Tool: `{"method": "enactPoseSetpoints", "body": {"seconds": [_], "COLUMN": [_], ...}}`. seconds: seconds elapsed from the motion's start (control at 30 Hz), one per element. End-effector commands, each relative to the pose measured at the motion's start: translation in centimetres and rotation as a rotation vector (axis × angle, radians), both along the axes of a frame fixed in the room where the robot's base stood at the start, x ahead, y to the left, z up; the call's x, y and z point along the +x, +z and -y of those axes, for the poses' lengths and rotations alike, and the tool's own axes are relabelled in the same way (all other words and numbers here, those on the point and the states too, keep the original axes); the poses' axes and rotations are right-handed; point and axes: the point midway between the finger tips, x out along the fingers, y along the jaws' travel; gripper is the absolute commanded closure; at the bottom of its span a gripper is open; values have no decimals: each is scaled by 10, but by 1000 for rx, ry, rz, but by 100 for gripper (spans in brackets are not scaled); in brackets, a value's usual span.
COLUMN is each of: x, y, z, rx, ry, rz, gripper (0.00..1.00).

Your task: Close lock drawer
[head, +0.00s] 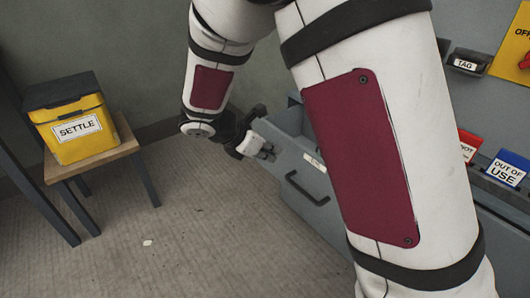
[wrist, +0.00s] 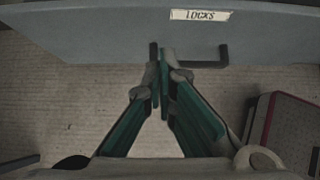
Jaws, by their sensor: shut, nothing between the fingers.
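The lock drawer (head: 325,205) stands pulled out of the grey cabinet in the head view, with part of its open inside showing behind the front. Its dark bar handle (head: 305,190) is on the front, below a small white label. In the wrist view the drawer front (wrist: 90,35) spans the top, with a "LOCKS" label (wrist: 200,15) and the handle (wrist: 205,64). My gripper (head: 268,153) is at the drawer's left front edge in the head view. In the wrist view its fingers (wrist: 165,55) are together, empty, at the handle's left end. Whether they touch is unclear. My arm hides much of the cabinet.
A yellow "SETTLE" box (head: 75,120) sits on a small wooden table (head: 125,143) at the left. Red and blue tag holders, one reading "OUT OF USE" (head: 508,168), are on the cabinet at the right. The floor (head: 180,225) between table and drawer is mostly clear.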

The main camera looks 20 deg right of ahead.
Motion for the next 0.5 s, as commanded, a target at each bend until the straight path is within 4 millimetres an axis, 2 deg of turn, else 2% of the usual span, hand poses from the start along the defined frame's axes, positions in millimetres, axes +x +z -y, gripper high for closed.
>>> {"method": "enactPoseSetpoints", "body": {"seconds": [0.03, 0.27, 0.5], "x": [2, 12, 23], "y": [-11, -42, -37], "z": [8, 37, 65], "rx": [-1, -1, 0], "ry": [-3, -3, -4], "rz": [-1, -1, 1], "gripper": [100, 100, 100]}}
